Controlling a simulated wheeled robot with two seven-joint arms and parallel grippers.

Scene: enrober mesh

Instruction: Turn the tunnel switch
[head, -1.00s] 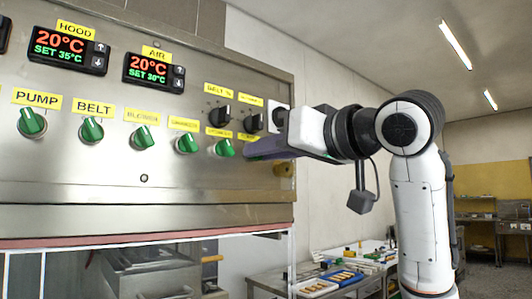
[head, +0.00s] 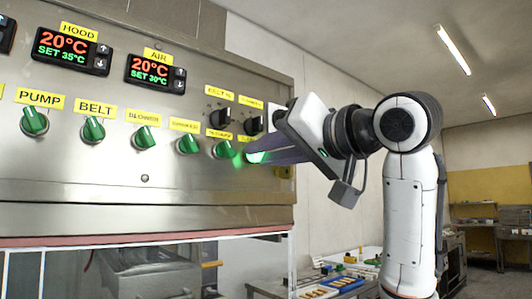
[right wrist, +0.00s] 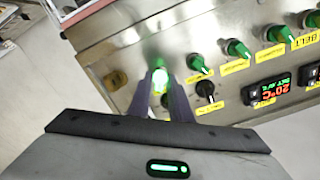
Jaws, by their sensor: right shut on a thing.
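A row of green rotary switches runs along the steel panel (head: 90,190). The end switch at the right of the row glows bright green; in the right wrist view this lit switch (right wrist: 160,78) sits between my fingertips. My right gripper (head: 254,156) is shut on it, its fingers reaching in from the right and rolled at a slant. In the head view the fingers mostly hide the switch, leaving a green glow. The yellow label above it (head: 249,139) is partly hidden and too small to read. My left gripper is in neither current view.
The neighbouring green switch (head: 224,149) stands close to the fingertips on the left. Black knobs (head: 253,124) sit just above. A table with trays (head: 325,286) is below right.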

